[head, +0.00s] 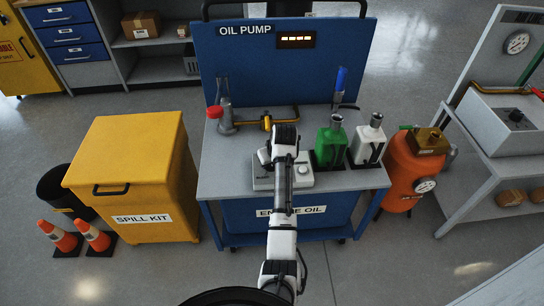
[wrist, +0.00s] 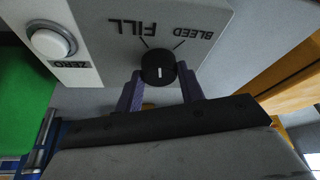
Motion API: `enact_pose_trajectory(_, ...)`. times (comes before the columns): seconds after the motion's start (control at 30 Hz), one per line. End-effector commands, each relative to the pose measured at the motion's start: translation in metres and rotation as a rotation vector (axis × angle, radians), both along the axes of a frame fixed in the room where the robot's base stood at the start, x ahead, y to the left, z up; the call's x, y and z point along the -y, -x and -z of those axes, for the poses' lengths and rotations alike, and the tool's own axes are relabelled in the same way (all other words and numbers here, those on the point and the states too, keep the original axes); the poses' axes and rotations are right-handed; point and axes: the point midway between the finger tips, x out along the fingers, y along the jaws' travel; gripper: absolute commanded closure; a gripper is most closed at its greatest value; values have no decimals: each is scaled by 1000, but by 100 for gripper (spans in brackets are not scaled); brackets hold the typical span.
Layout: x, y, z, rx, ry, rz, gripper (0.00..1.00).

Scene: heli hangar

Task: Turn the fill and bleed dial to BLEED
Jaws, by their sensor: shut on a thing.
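The fill and bleed dial (wrist: 158,69) is a small black round knob with a short white line, on a pale grey box face. In the wrist view the lettering is upside down, with FILL at upper left and BLEED at upper right. The white line stands about upright in the picture, between the directions of the two label marks. My gripper (wrist: 160,78) has its two purple fingers on either side of the knob, shut on it. In the head view the grey box (head: 263,184) sits on the oil pump cart; my arm hides the dial.
A white ZERO button (wrist: 52,41) sits beside the dial. On the cart (head: 225,183), a green can (head: 331,145) and a white can (head: 367,142) stand to the right. A red-capped flask (head: 224,119) and yellow-handled pipe (head: 267,122) are behind. A blue panel (head: 285,60) backs the cart.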

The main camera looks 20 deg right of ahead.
Motion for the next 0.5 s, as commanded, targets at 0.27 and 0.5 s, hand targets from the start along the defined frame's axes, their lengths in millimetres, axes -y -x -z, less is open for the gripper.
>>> enact_pose_trajectory(0.27,-3,-1,-4,0,0,261,84)
enact_pose_trajectory(0.5,-4,-1,-3,1,2,480,84)
